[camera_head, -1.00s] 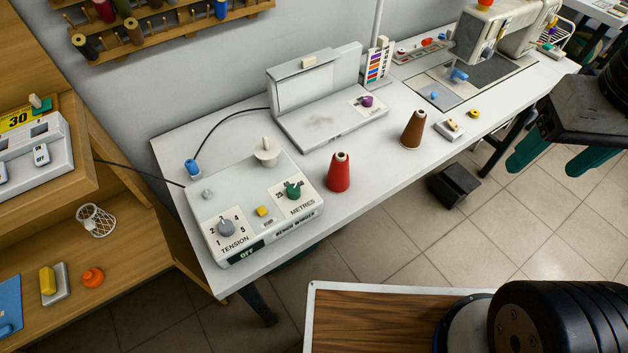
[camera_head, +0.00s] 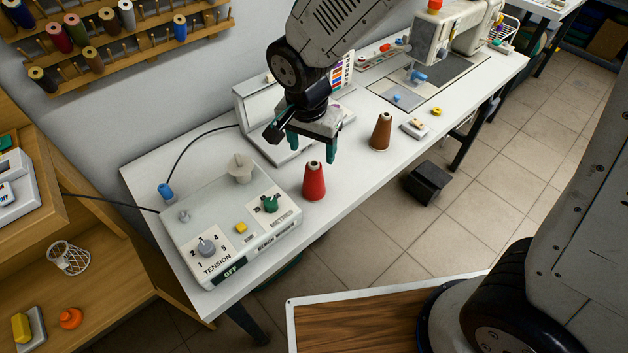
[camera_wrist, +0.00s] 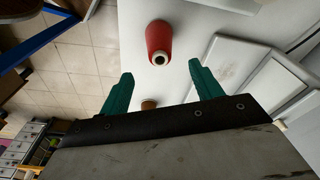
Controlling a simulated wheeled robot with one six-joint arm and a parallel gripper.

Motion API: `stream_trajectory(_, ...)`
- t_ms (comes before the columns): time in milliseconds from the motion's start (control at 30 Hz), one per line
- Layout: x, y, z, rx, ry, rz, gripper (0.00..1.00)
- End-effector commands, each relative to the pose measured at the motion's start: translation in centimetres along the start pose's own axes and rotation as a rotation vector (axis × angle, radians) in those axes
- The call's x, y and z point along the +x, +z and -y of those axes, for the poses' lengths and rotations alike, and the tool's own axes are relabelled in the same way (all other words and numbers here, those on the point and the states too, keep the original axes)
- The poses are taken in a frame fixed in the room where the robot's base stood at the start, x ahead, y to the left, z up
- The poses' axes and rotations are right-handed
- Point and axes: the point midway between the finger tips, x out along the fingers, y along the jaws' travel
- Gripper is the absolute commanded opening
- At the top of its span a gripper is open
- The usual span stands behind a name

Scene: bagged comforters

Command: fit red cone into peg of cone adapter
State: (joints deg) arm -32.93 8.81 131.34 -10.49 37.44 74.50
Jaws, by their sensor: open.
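The red cone (camera_head: 314,181) stands upright on the white table, just right of the bench winder (camera_head: 230,225). It also shows in the wrist view (camera_wrist: 159,40), beyond the fingertips and between their lines. The cone adapter, a pale peg on a round base (camera_head: 239,168), stands at the winder's back edge. Its peg appears bare. My gripper (camera_head: 311,150) has green fingers and is open and empty. It hangs above the table, a little above and behind the red cone, not touching it. In the wrist view the open fingers (camera_wrist: 160,90) point toward the cone.
A brown cone (camera_head: 381,132) stands to the right on the table (camera_head: 350,172). A grey hinged-lid device (camera_head: 257,110) is behind my gripper. A blue-topped cable plug (camera_head: 166,191) is left of the winder. A sewing machine (camera_head: 450,40) stands at the far right.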

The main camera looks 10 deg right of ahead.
Motion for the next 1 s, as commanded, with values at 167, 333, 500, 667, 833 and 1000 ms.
stream_trajectory(167, 2.1, 0.1, 0.0, 0.002, 0.004, 0.002, 0.65)
stream_trajectory(333, 4.2, 0.1, -0.1, 0.003, 0.005, 0.003, 0.65)
stream_trajectory(500, 6.7, 0.1, -0.1, 0.002, 0.004, 0.002, 0.65)
stream_trajectory(667, 7.6, 0.0, 0.0, 0.002, 0.002, 0.001, 0.65)
stream_trajectory(833, 7.5, 0.0, 0.0, 0.002, 0.001, 0.001, 0.65)
stream_trajectory(1000, 7.5, 0.0, 0.0, 0.002, 0.001, 0.001, 0.2)
